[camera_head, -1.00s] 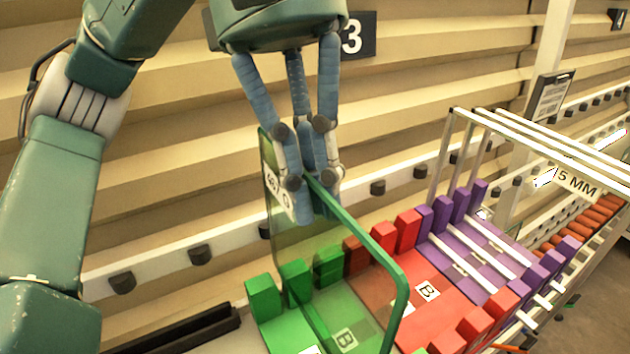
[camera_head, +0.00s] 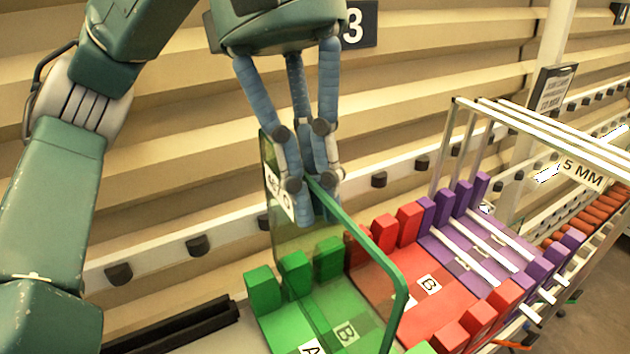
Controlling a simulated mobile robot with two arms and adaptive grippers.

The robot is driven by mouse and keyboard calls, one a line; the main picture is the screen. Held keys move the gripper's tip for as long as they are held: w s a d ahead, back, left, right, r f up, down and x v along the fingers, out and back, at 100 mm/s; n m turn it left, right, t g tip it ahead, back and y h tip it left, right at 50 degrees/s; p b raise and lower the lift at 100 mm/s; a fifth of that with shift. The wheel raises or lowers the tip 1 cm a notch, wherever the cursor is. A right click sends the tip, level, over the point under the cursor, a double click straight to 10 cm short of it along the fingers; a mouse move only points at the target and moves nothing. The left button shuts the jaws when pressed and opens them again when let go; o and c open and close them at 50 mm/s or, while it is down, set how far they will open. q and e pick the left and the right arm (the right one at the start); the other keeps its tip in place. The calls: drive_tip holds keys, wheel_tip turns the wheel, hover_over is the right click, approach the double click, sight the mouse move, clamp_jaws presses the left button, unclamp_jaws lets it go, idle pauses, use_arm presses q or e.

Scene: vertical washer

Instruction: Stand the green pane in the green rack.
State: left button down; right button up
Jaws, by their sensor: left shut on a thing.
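The green pane (camera_head: 363,240) is a see-through sheet with a green edge and a white label at its upper left. My left gripper (camera_head: 315,190) is shut on the pane's top edge, and the pane hangs roughly upright. The green rack (camera_head: 296,323) has green blocks at the back and slots marked A and B. The pane is over the rack, near the slot B label, which shows through it. The pane's lower edge is hard to make out, so I cannot tell whether it touches the rack. My right gripper is not in view.
A red rack (camera_head: 405,290) adjoins the green one on the right. Beyond it is a purple rack (camera_head: 472,245) with white bars, under a white rail frame (camera_head: 545,128). A dark bar (camera_head: 185,328) lies left of the green rack. A slatted wall stands behind.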

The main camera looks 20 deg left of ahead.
use_arm(q)
wheel_tip(320, 180, down, 6)
drive_tip(key=b, duration=0.5)
drive_tip(key=shift+f, duration=0.25)
idle(0.9)
drive_tip(key=shift+f+b, duration=0.45)
drive_tip(key=shift+f, duration=0.25)
idle(1.3)
drive_tip(key=c, duration=1.8)
unclamp_jaws()
drive_tip(key=shift+o, duration=0.2)
drive_tip(key=shift+f, duration=0.1)
drive_tip(key=v, duration=1.2)
